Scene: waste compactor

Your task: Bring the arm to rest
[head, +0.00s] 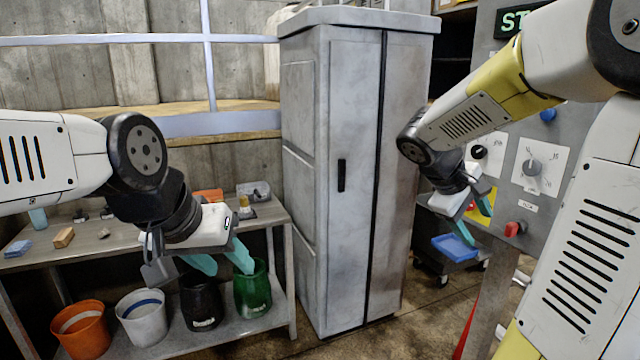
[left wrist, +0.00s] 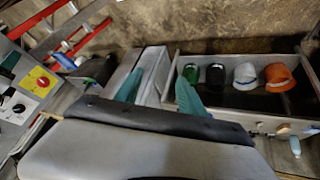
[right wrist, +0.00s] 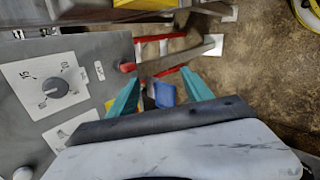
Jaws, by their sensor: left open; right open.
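My left gripper (head: 222,264) hangs in front of the workbench in the head view, its teal fingers apart and empty, above the green bin. In the left wrist view its fingers (left wrist: 157,92) are spread with nothing between them. My right gripper (head: 474,222) is in front of the grey control panel (head: 540,150), to the right of the cabinet. In the right wrist view its teal fingers (right wrist: 160,88) are apart. A blue object (right wrist: 165,95) shows beyond them, lower down, and seems not to be held.
A tall grey cabinet (head: 330,180) stands in the middle. On the bench's lower shelf are an orange bin (head: 82,330), a white bin (head: 142,318), a black bin (head: 201,302) and a green bin (head: 253,290). The panel has a red knob (head: 513,229) close to my right gripper.

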